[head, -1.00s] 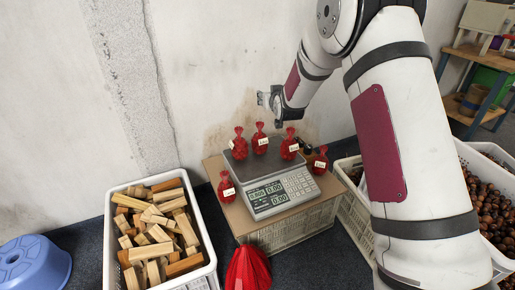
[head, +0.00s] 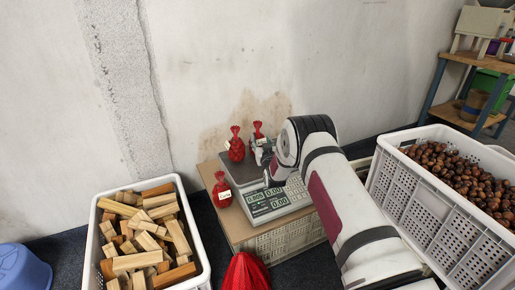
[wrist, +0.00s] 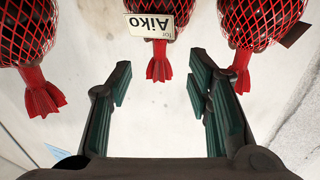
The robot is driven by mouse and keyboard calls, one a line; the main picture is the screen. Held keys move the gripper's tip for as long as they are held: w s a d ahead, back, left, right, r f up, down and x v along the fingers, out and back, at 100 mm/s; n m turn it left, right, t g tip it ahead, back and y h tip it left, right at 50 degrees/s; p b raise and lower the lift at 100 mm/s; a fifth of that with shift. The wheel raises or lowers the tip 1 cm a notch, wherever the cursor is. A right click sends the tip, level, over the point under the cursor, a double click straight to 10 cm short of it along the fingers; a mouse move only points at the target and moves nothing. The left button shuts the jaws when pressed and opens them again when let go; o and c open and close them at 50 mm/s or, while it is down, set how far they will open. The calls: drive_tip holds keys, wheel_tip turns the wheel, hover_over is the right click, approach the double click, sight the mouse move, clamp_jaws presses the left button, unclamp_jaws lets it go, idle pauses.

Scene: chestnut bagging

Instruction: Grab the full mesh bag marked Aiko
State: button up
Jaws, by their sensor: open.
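In the wrist view a red mesh bag (wrist: 157,48) with a cream tag reading "for Aiko" (wrist: 160,22) hangs upside down in the picture at top centre, its gathered red end towards my gripper (wrist: 160,100). My gripper is open, with green-padded fingers either side of that end's line and nothing between them. Two other full red mesh bags flank it, at left (wrist: 25,40) and right (wrist: 262,25).
Another tagged red bag (head: 222,190) stands left of the scale on the cardboard-topped crate (head: 240,232). A crate of wood blocks (head: 204,262) is at left, a chestnut crate (head: 400,205) at right. Empty red mesh (head: 247,272) is in front. The wall is close behind.

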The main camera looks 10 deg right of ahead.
sight(258, 130)
drive_tip(key=shift+w+b, duration=0.35)
drive_tip(key=shift+w, duration=0.9)
drive_tip(key=shift+w+r+b, duration=0.2)
drive_tip(key=shift+w+b, duration=0.7)
drive_tip(key=shift+w, duration=0.75)
drive_tip(key=shift+w+r+b, duration=0.2)
drive_tip(key=shift+w+b, duration=0.7)
drive_tip(key=shift+w, duration=0.75)
drive_tip(key=shift+r, duration=0.1)
clamp_jaws()
